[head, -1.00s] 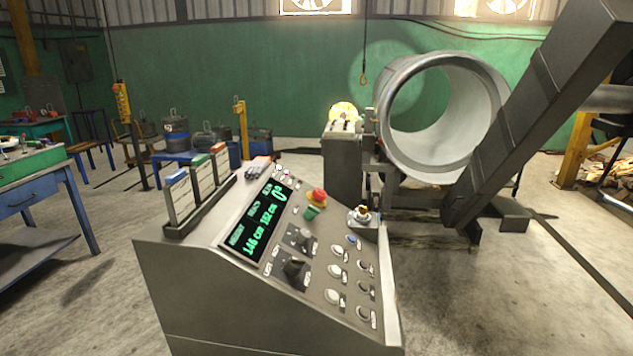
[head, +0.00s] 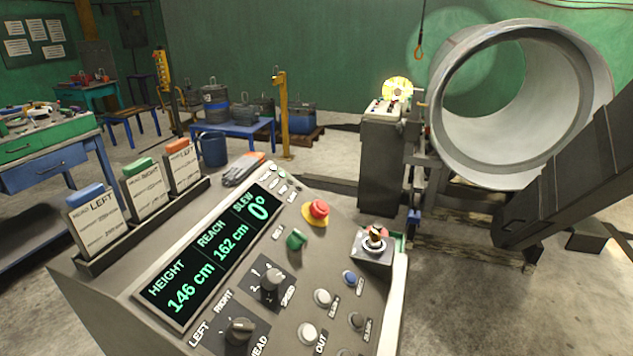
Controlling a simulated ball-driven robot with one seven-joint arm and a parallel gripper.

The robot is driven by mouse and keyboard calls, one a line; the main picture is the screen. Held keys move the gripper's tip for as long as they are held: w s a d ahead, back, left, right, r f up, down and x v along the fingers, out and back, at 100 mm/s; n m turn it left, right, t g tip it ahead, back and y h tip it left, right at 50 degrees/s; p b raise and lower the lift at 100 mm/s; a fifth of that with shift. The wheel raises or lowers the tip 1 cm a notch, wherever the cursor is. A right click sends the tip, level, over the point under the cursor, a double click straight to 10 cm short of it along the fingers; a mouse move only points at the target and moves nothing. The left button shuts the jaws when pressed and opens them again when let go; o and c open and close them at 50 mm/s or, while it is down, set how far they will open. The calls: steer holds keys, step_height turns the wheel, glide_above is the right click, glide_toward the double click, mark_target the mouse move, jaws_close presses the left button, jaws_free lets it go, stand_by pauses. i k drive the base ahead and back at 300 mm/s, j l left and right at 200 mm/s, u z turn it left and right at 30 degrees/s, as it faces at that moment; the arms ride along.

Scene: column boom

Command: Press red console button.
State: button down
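The grey console (head: 130,290) fills the lower middle of the head view, with its sloped panel facing me. The red button (head: 318,209) is a mushroom head on a yellow base near the panel's upper right edge. A green button (head: 296,239) sits just below it. The lit display (head: 215,255) reads height 146 cm, reach 162 cm, slew 0°. Black knobs and several small white, blue and dark buttons lie lower on the panel. My gripper does not show in the head view.
Cards in a rack (head: 130,215) stand along the console's left edge. A joystick box (head: 372,247) is at its right. A large metal pipe (head: 520,100) and a dark boom (head: 570,185) stand behind, right. A blue table (head: 235,128) is at the back left.

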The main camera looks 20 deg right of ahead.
mark_target(322, 206)
steer(key=i+l, duration=0.25)
steer(key=l, duration=0.15)
steer(key=i+l+u, duration=0.1)
steer(key=i+l, duration=0.2)
steer(key=l, duration=0.15)
steer(key=i, duration=0.2)
